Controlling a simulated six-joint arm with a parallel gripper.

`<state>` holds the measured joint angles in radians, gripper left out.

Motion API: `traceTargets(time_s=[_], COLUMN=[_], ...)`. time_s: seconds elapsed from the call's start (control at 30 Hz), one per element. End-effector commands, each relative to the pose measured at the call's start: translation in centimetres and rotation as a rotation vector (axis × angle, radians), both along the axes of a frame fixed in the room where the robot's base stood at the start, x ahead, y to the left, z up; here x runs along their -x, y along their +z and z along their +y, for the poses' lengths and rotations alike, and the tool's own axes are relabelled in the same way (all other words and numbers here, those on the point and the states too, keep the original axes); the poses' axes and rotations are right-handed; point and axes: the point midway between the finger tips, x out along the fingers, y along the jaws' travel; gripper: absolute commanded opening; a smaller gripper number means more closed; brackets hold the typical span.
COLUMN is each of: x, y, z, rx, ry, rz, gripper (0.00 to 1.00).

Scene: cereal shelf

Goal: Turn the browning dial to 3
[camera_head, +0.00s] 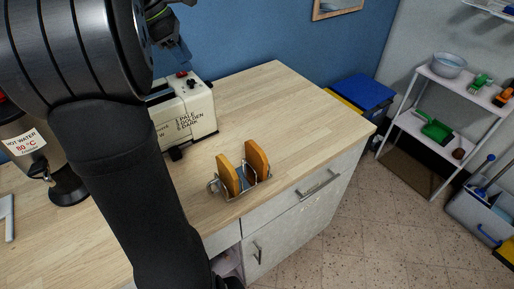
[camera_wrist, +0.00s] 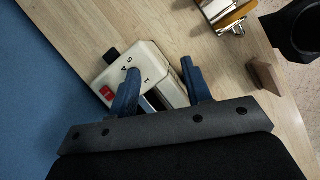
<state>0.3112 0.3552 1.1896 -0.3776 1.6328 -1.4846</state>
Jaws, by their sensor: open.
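The cream toaster (camera_head: 200,112) stands on the wooden counter against the blue wall, with browning words (pale, golden, dark) printed on its side. A small dark knob (camera_head: 191,83), which may be the browning dial, and a red part (camera_head: 181,73) sit on its top. In the wrist view the toaster (camera_wrist: 143,58) shows printed numbers and the red part (camera_wrist: 106,92); the dial is not clear there and may be behind a finger. My gripper (camera_wrist: 160,68) is open, its blue fingers over the toaster top. In the head view a blue finger (camera_head: 180,52) shows above the red part.
A wire rack (camera_head: 233,196) with two toast slices stands on the counter in front of the toaster. A hot-water pot (camera_head: 25,140) is at the left. The counter's right part (camera_head: 290,105) is clear. A shelf (camera_head: 436,81) stands at the far right.

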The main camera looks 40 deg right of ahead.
Motion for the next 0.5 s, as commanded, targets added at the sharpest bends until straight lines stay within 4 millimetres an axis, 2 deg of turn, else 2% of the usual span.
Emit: traceTargets(time_s=[0.4,0.5], x=[6.1,7.7], y=[-5.3,-6.0], z=[-2.9,-3.7], rx=[0.008,0.009], ry=[-0.329,-0.421], rz=[0.009,0.009], gripper=[0.45,0.45])
